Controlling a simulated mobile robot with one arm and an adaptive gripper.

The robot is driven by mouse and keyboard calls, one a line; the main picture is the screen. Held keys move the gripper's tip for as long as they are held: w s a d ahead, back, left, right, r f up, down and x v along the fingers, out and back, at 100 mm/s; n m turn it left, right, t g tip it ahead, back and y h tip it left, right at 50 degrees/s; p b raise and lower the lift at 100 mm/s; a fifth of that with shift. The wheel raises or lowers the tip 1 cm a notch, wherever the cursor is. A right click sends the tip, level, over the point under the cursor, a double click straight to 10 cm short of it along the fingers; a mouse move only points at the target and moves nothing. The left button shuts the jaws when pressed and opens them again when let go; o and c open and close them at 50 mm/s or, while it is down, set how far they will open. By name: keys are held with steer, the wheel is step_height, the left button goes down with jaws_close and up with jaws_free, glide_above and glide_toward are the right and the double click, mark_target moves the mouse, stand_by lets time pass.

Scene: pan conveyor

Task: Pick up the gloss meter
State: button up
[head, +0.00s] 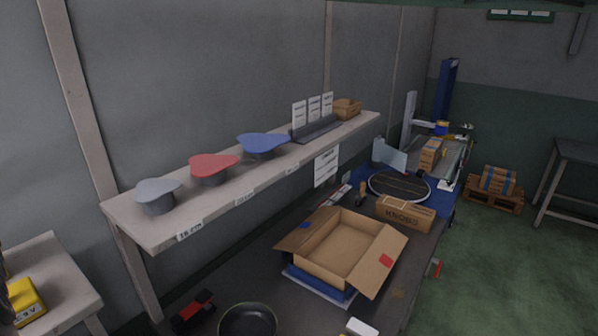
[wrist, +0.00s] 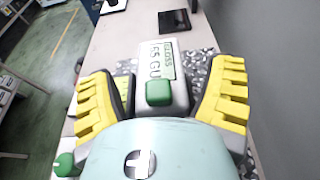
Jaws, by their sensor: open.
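The gloss meter (wrist: 148,56) is a pale grey box with a label reading GLOSS and GU and a green block (wrist: 159,92) at its near end. In the wrist view it lies on a grey speckled mat (wrist: 200,69). My gripper (wrist: 165,78) is open, with its yellow ribbed fingers on either side of the near part of the meter. The left finger looks close to its side; I cannot tell whether either finger touches. My gripper's palm hides what is nearest. I cannot make out the gloss meter in the head view.
In the wrist view a dark flat object (wrist: 174,22) lies beyond the meter on the pale bench (wrist: 118,38), with open floor to the left. The head view shows a shelf (head: 225,200), an open carton (head: 340,250), a pan (head: 247,321) and a yellow object (head: 25,302).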

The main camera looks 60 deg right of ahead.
jaws_close()
stand_by(0.7)
